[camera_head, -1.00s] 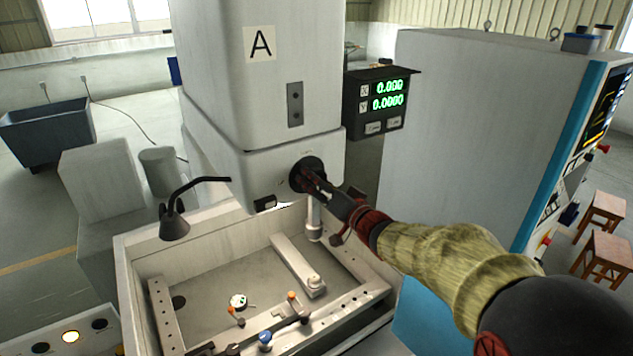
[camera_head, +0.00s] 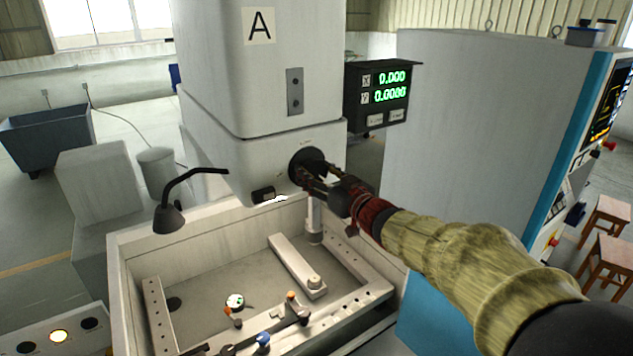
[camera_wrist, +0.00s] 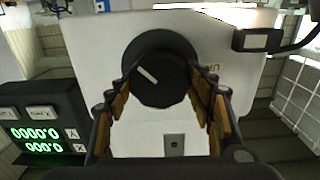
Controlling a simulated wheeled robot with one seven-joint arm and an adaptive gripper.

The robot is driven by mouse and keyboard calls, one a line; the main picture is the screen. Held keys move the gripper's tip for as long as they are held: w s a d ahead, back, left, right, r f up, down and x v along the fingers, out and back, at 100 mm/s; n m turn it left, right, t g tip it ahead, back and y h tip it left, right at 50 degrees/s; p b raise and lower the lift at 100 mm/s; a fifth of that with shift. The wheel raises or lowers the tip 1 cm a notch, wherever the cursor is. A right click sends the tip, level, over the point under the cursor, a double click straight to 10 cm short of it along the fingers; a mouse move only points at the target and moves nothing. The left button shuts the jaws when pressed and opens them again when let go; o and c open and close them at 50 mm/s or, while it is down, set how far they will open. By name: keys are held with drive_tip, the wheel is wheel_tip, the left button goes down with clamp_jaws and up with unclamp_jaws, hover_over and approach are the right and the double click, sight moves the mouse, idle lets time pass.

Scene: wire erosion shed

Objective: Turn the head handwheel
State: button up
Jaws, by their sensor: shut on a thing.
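The head handwheel (camera_head: 300,161) is a round black knob on the lower front of the grey machine head (camera_head: 262,130) marked A. In the wrist view the handwheel (camera_wrist: 160,82) faces me, with a white line on its face slanting from upper left to lower right. My gripper (camera_head: 312,176) reaches in from the right and is shut on the handwheel. In the wrist view its fingers (camera_wrist: 160,95) stand on either side of the knob's rim. In the head view my fingers partly hide the handwheel.
A black readout box (camera_head: 383,97) with green digits hangs right of the head. A bent black lamp (camera_head: 170,218) stands at left. Below is an open work tank (camera_head: 130,262) with a bar and clamps. A large grey cabinet (camera_head: 470,130) stands at right.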

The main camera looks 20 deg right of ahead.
drive_tip(key=n+b, duration=0.1)
drive_tip(key=n, duration=0.1)
drive_tip(key=n+b, duration=0.4)
drive_tip(key=shift+a+f, duration=0.1)
drive_tip(key=shift+f, duration=0.15)
drive_tip(key=n+b, duration=0.3)
drive_tip(key=shift+n, duration=0.4)
drive_tip(key=shift+n+b, duration=0.95)
drive_tip(key=shift+n, duration=0.45)
drive_tip(key=o, duration=1.2)
drive_tip(key=shift+r, duration=0.1)
drive_tip(key=shift+c, duration=0.2)
drive_tip(key=shift+s, duration=0.15)
drive_tip(key=v, duration=1.1)
drive_tip(key=shift+s, duration=0.35)
